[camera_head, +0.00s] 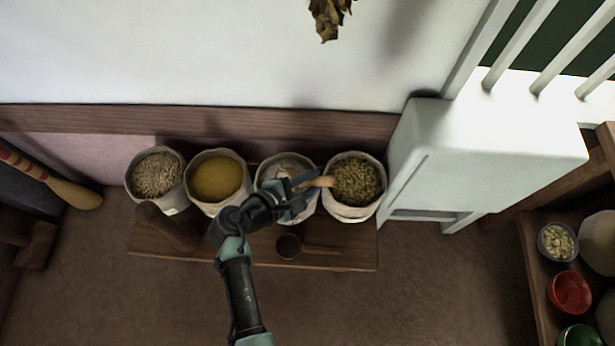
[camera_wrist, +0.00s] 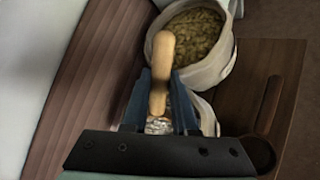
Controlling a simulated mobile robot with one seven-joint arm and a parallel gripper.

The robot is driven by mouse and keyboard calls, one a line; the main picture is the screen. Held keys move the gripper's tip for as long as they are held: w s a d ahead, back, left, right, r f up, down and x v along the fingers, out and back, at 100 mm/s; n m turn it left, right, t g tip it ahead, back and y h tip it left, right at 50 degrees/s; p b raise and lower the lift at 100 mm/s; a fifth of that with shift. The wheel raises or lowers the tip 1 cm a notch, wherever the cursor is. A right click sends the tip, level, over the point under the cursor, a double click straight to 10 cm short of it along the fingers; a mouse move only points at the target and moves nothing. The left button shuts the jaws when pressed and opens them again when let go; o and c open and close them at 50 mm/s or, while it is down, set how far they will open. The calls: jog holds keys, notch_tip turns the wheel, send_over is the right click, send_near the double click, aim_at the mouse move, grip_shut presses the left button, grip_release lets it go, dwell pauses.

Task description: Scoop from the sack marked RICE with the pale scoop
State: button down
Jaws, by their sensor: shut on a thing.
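My gripper (camera_head: 306,182) is shut on the pale scoop (camera_head: 323,182), over the sack with whitish contents (camera_head: 287,162). In the wrist view, the pale scoop's handle (camera_wrist: 160,62) stands between my gripper's blue fingers (camera_wrist: 161,88) and points toward the sack of greenish grains. The scoop's bowl is hidden, so I cannot tell whether it is in the contents or holds anything. The whitish sack is third from the left and partly covered by my arm. No marking is readable on any sack, so I cannot confirm which one says RICE.
A greenish-grain sack (camera_head: 355,180), a yellow-grain sack (camera_head: 217,178) and a sack of straw-coloured stuff (camera_head: 157,175) stand in the same row. A dark scoop (camera_head: 289,246) lies on the wooden bench (camera_head: 345,259) in front. A white cabinet (camera_head: 480,150) stands close on the right.

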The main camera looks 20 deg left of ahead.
jog(key=shift+w+d+g+y+p, duration=0.4)
jog(key=shift+w+g+p, duration=0.2)
jog(key=shift+g+p, duration=0.5)
jog(key=shift+p, duration=0.45)
jog(key=shift+w+f+p, duration=0.1)
jog(key=shift+w+p, duration=0.05)
jog(key=shift+p, duration=0.2)
jog(key=shift+w+d+g+y+p, duration=0.25)
jog(key=shift+g+y+p, duration=0.35)
jog(key=shift+p, duration=0.6)
jog(key=shift+w+d+r+g+y+p, duration=0.1)
jog(key=shift+w+r+g+y+p, duration=0.1)
jog(key=shift+r+g+y+p, duration=0.7)
jog(key=shift+w+d+r+g+y+p, duration=0.2)
jog(key=shift+r+g+p, duration=0.35)
jog(key=shift+g+p, duration=0.75)
jog(key=shift+w+a+r+g+y+p, duration=0.1)
jog(key=shift+w+r+g+y+p, duration=0.15)
jog(key=shift+r+g+y+p, duration=0.75)
jog(key=shift+f+g+h, duration=0.25)
jog(key=shift+g+h, duration=0.05)
jog(key=shift+h, duration=0.2)
